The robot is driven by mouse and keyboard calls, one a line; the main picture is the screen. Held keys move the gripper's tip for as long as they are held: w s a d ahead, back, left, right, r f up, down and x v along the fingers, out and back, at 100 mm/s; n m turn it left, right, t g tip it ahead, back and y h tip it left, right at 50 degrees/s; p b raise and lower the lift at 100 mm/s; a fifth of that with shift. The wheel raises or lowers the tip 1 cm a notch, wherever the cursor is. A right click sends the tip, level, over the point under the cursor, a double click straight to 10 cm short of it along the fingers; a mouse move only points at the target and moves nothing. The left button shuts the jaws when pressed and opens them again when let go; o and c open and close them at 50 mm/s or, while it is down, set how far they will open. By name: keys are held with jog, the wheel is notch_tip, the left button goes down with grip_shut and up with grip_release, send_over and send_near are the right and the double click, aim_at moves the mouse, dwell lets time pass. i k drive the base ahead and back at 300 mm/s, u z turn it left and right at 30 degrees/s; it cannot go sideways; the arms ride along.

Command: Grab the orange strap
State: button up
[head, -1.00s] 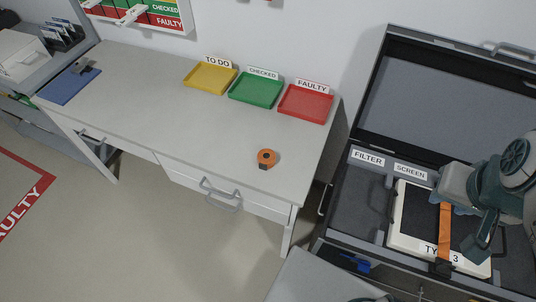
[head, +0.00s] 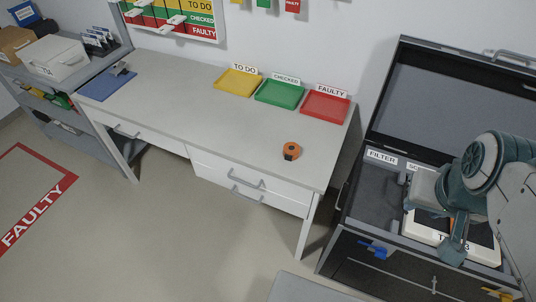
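The open dark case (head: 372,208) stands at the right with its lid raised. In it lies a white-framed device (head: 424,233) with a dark face and a partly covered label ending in 3.
A desk (head: 200,110) at the left holds yellow (head: 238,82), green (head: 279,94) and red (head: 325,106) trays and a small orange roll-like object (head: 291,151). Blue (head: 373,250) and yellow (head: 497,294) latches are on the case front. Open floor lies before the desk.

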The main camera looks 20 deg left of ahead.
aim_at(290, 151)
jog(key=u, duration=1.3)
jog(key=i, duration=0.25)
jog(key=u, duration=1.4)
jog(key=i, duration=2.15)
jog(key=z, duration=2.55)
